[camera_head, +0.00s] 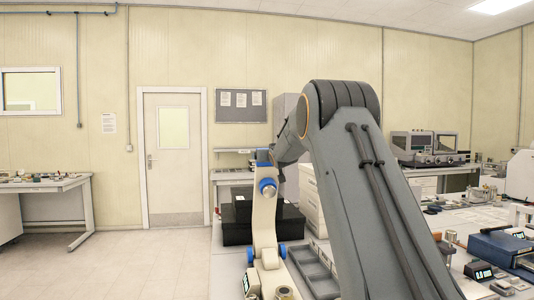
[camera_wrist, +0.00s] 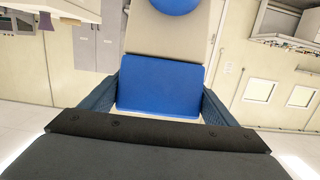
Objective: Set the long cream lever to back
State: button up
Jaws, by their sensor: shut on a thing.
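The long cream lever (camera_head: 264,222) stands nearly upright at the near end of the bench, left of my arm in the head view. It has blue round parts at its upper section and near its foot. In the wrist view my gripper (camera_wrist: 162,85) is shut on the lever, its dark jaws on either side of a blue block. The lever's cream shaft (camera_wrist: 165,40) and a blue round part show beyond the block. In the head view the gripper is largely hidden behind the lever's top and my arm.
Black boxes (camera_head: 236,222) and a white drawer unit (camera_head: 312,203) stand behind the lever. A grey tray (camera_head: 314,272) lies right of its base. A blue device (camera_head: 500,248) and small parts cover the bench at right. The floor (camera_head: 120,265) at left is clear.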

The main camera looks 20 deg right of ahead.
jog(key=shift+w+f, duration=0.25)
jog(key=shift+f, duration=0.5)
jog(key=o, duration=1.5)
jog(key=shift+w, duration=0.15)
jog(key=shift+d+r, duration=0.1)
jog(key=shift+r, duration=0.2)
jog(key=shift+s+r, duration=0.2)
jog(key=shift+s, duration=0.45)
jog(key=shift+b+v, duration=1.5)
jog(key=shift+v, duration=1.9)
